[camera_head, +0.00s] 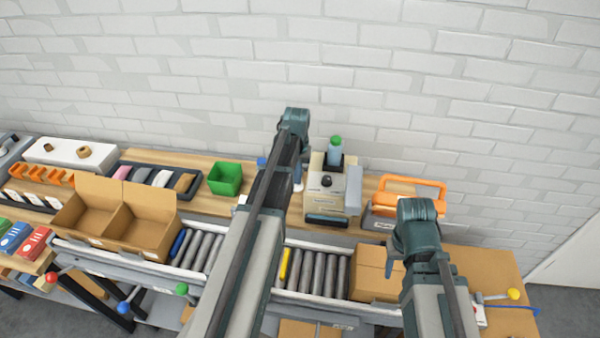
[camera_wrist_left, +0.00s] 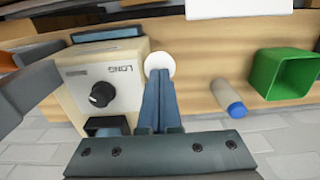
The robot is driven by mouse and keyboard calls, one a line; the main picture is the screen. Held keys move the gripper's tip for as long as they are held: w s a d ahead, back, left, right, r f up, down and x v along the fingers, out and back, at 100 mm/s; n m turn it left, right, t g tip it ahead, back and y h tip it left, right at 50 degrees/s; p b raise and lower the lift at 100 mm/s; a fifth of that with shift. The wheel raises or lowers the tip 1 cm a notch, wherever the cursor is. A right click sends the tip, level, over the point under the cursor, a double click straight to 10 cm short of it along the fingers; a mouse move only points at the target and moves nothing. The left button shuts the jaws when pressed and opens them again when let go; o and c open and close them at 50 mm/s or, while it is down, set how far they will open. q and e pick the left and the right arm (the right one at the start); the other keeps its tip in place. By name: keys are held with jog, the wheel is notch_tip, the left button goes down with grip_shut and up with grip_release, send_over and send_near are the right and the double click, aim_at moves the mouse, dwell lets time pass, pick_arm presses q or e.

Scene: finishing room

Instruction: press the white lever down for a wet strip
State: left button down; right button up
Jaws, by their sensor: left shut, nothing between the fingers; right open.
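The tape dispenser (camera_wrist_left: 95,85) is a cream box marked LONG with a black knob. In the head view the dispenser (camera_head: 325,190) stands on the wooden shelf, just right of my left arm. The white lever's round end (camera_wrist_left: 159,63) shows beside the dispenser in the left wrist view. My left gripper (camera_wrist_left: 160,78) is shut and empty, its fingertips overlapping the near edge of that white end. I cannot tell whether they touch it. In the head view my left arm hides most of this spot. My right gripper (camera_head: 394,262) is open and empty, above the cardboard at the right.
A green bin (camera_head: 225,178) and a blue-capped white bottle (camera_wrist_left: 230,105) stand on the lever's side of the dispenser. An orange-handled tool (camera_head: 408,190) is to the dispenser's right. A roller conveyor (camera_head: 315,272) with an open carton (camera_head: 150,205) runs in front.

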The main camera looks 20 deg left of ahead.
aim_at(297, 186)
pick_arm(q)
jog(key=shift+f, duration=0.15)
pick_arm(e)
jog(key=shift+f, duration=0.1)
pick_arm(q)
jog(key=shift+s+d+f+b, duration=0.1)
jog(key=shift+s+f+b, duration=0.15)
jog(key=shift+f+b, duration=0.2)
pick_arm(e)
jog(key=shift+f, duration=0.4)
pick_arm(q)
jog(key=shift+f, duration=0.1)
pick_arm(e)
jog(key=shift+f, duration=0.15)
pick_arm(q)
jog(key=shift+s+f+b, duration=0.2)
jog(key=shift+f+b, duration=0.15)
jog(key=shift+b, duration=0.15)
pick_arm(e)
jog(key=shift+f, duration=0.35)
pick_arm(q)
jog(key=shift+f, duration=0.1)
pick_arm(e)
jog(key=shift+f, duration=0.1)
pick_arm(q)
jog(key=shift+s+f+b, duration=0.15)
jog(key=shift+f+b, duration=0.25)
jog(key=shift+b, duration=0.15)
pick_arm(e)
jog(key=shift+f, duration=0.4)
